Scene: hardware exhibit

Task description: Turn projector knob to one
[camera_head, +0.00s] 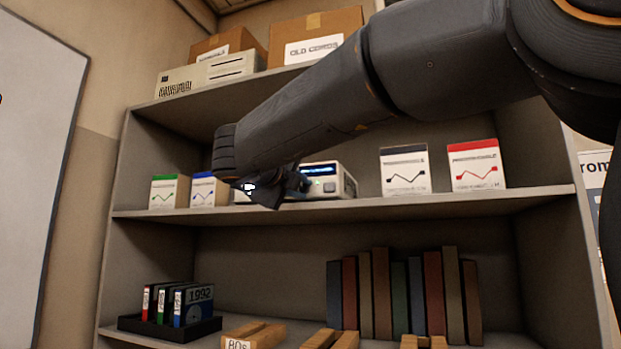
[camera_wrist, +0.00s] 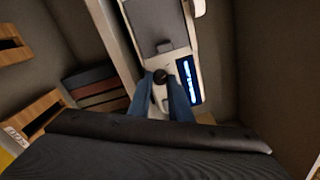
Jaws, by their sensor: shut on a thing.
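The white projector (camera_head: 346,181) stands on the middle shelf, its left part hidden behind my gripper in the head view. It also shows in the wrist view (camera_wrist: 183,52), with a lit blue display (camera_wrist: 189,80) beside the fingers. My gripper (camera_head: 278,190) is at the projector's front. The knob's setting and any number marks cannot be read.
Boxes with green (camera_head: 168,191) and blue (camera_head: 203,189) tops stand left of the projector. Boxes with black (camera_head: 404,170) and red (camera_head: 475,166) tops stand to its right. The shelf edge (camera_head: 400,204) runs just below. Books (camera_head: 380,295) and a cassette tray (camera_head: 190,331) are lower down.

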